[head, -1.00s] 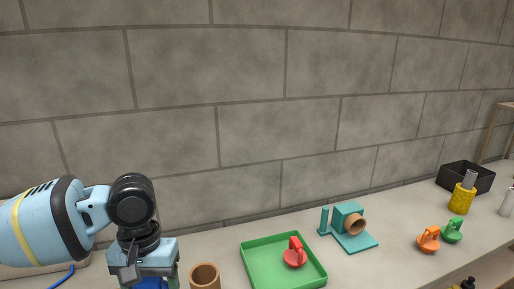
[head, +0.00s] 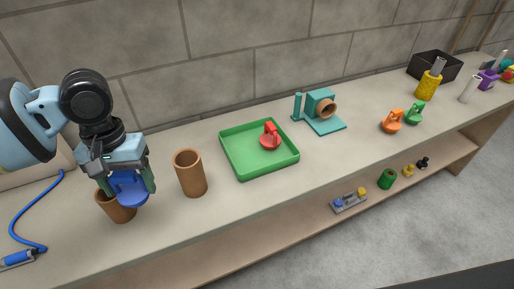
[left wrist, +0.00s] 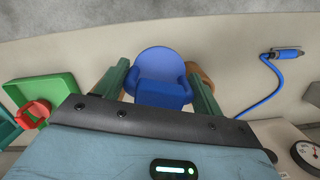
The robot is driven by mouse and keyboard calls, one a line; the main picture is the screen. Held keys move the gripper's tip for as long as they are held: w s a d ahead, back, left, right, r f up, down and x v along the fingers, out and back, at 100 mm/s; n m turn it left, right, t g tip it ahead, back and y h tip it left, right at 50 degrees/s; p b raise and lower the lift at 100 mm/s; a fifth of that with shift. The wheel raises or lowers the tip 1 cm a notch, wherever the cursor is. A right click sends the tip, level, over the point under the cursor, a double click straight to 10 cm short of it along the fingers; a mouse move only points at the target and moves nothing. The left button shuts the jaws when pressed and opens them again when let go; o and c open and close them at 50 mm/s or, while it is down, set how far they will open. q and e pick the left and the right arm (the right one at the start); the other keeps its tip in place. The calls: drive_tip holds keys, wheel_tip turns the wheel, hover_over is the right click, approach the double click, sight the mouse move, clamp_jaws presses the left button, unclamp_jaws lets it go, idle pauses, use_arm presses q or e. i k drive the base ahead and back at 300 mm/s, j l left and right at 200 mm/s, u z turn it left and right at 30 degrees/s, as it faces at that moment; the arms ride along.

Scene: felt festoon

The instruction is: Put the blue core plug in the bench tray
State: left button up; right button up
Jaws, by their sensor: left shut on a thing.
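The blue core plug (head: 131,190) is held between the fingers of my left gripper (head: 128,182), close to a short brown tube (head: 117,208) on the bench. The plug also shows between the fingers in the left wrist view (left wrist: 161,78), with the brown tube (left wrist: 201,76) partly hidden behind it. I cannot tell whether the plug touches the tube. The green bench tray (head: 258,163) lies to the right on the bench and holds a red plug (head: 270,137). The tray shows at the left in the left wrist view (left wrist: 60,92). My right gripper is not in view.
A taller brown tube (head: 190,174) stands between my left gripper and the tray. A teal fixture (head: 322,112) stands behind the tray on the right. Orange (head: 391,122) and green (head: 414,113) plugs sit further right. A blue cable (head: 30,207) lies at the left.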

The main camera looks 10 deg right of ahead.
sight(245, 154)
drive_tip(key=k, duration=0.6)
drive_tip(key=z, duration=1.65)
drive_tip(key=i+j, duration=0.1)
drive_tip(key=j, duration=0.95)
drive_tip(key=i+j, duration=0.15)
drive_tip(key=j, duration=0.35)
